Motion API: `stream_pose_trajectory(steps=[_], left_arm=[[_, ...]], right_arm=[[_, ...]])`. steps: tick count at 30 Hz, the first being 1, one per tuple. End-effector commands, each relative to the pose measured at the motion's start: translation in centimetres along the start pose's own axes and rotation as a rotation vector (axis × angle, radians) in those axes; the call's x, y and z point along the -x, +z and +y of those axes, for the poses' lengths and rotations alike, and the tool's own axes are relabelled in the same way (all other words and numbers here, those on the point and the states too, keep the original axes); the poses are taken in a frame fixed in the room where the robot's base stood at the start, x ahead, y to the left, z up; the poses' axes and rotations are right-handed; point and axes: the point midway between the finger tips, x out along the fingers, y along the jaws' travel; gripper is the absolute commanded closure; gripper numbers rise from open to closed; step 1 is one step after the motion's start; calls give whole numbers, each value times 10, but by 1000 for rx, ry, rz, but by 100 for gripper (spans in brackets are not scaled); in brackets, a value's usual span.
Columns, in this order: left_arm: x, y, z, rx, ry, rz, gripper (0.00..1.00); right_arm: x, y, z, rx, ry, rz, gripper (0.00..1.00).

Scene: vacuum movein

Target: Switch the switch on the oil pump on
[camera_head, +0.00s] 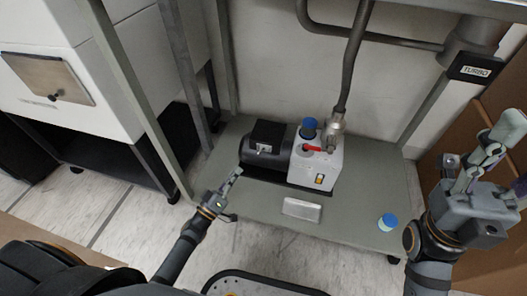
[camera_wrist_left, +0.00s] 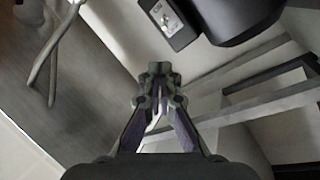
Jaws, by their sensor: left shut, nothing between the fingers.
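The oil pump has a white block (camera_head: 322,166) with a blue cap, a red handle and a black motor (camera_head: 268,148). It stands on the lower shelf of a grey metal frame. My left gripper (camera_head: 236,173) is shut and empty, in front of and to the left of the motor, apart from the switch. In the left wrist view, its closed fingers (camera_wrist_left: 158,75) point toward a dark motor-like body (camera_wrist_left: 235,14). My right gripper (camera_head: 486,152) is at the right; its jaw opening is unclear.
A silver box (camera_head: 301,209) and a blue-capped container (camera_head: 387,223) are on the shelf (camera_head: 260,222) in front of the pump. A metal pipe (camera_head: 352,65) rises from the pump. A frame leg (camera_head: 140,95) stands left, beside a white cabinet (camera_head: 70,75). Brown boxes stand right.

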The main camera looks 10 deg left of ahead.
Motion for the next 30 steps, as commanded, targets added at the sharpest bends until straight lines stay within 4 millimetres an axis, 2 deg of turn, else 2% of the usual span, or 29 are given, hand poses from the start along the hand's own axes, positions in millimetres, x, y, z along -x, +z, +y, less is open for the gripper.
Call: stream_pose_trajectory(steps=[3, 14, 17, 24, 30], left_arm=[[5, 6, -8, 30, -20, -18, 100], [0, 7, -8, 30, -18, -15, 100], [-13, 8, -9, 29, -16, -14, 100], [-60, 9, -11, 30, -16, -12, 100], [-87, 9, -10, 29, -18, -15, 100]], right_arm=[[0, 0, 0, 0, 0, 0, 53], [3, 1, 0, 1, -1, -2, 53], [9, 1, -2, 3, -4, -3, 53], [28, 4, -6, 10, -12, -11, 53], [36, 6, -7, 15, -15, -14, 53]])
